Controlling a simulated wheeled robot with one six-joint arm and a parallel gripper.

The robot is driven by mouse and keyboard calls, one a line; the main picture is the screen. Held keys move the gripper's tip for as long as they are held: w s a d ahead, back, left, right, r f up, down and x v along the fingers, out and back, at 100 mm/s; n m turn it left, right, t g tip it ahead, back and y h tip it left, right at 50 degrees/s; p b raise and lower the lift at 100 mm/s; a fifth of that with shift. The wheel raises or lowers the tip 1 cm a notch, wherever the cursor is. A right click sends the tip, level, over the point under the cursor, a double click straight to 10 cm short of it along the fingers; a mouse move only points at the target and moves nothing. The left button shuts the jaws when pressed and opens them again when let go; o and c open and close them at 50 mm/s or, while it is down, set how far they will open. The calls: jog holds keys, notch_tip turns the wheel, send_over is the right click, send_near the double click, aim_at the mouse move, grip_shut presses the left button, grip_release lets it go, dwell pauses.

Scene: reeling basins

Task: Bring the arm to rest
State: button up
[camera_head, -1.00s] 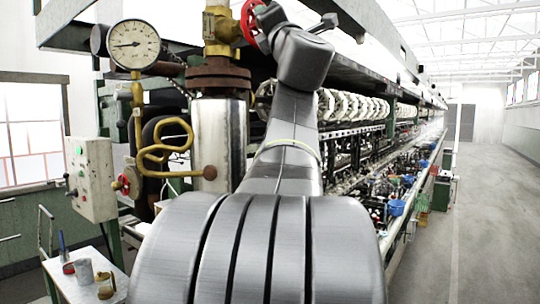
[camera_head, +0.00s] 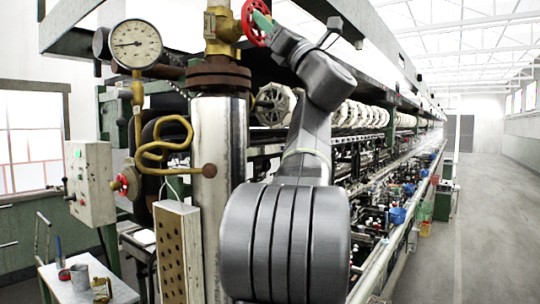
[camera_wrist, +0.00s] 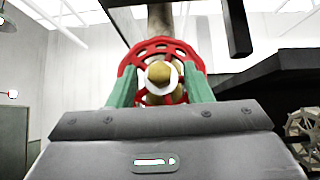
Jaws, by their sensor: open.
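My gripper (camera_wrist: 160,75) is open, with its two green fingers on either side of a red handwheel's (camera_wrist: 160,48) brass hub in the wrist view. The fingers overlap the lower rim in the picture; I cannot tell whether they touch it. In the head view my gripper (camera_head: 262,22) is raised at the top, close to the red handwheel (camera_head: 252,30) on the brass valve (camera_head: 222,30). Nothing is held between the fingers. My arm is bent upward in front of the machine.
A pressure gauge (camera_head: 135,44) and a steel cylinder (camera_head: 218,140) stand left of my arm. A perforated box (camera_head: 178,250), control box (camera_head: 90,182) and small table (camera_head: 75,292) are at lower left. The long reeling machine (camera_head: 400,195) runs back right beside clear floor (camera_head: 475,230).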

jog(key=shift+w+d+n+g+y+p, duration=0.1)
jog(key=shift+n+g+y+p, duration=0.35)
jog(key=shift+n+g, duration=0.95)
jog(key=shift+w+n+g+y+p, duration=0.1)
jog(key=shift+n+g+y+p, duration=0.15)
jog(key=shift+n+g+y, duration=0.75)
jog(key=shift+n+g+h, duration=0.25)
jog(key=shift+n+g, duration=0.05)
jog(key=shift+n, duration=0.4)
jog(key=shift+s+r, duration=0.1)
